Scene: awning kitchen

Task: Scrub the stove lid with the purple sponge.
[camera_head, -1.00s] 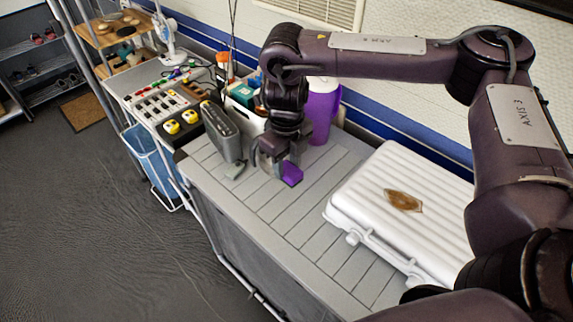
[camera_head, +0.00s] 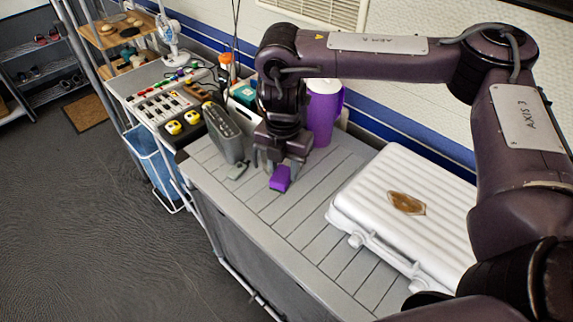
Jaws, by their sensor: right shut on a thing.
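The purple sponge (camera_head: 281,179) is a small block at the tips of my right gripper (camera_head: 280,168). The gripper points down and is shut on it, low over the grey slatted counter; I cannot tell whether the sponge touches the counter. The stove lid (camera_head: 407,215) is the white ribbed lid of a case-like stove to the right of the gripper. It is closed, with a brown patch (camera_head: 406,203) on its top. There is a gap of bare counter between sponge and stove. My left gripper is not in view.
A purple pitcher (camera_head: 323,112) stands just behind the gripper. A grey upright device (camera_head: 224,133) stands to its left, beside a black box with yellow knobs (camera_head: 182,124) and a mixer panel (camera_head: 160,107). The slatted counter (camera_head: 300,215) is clear in front of the stove.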

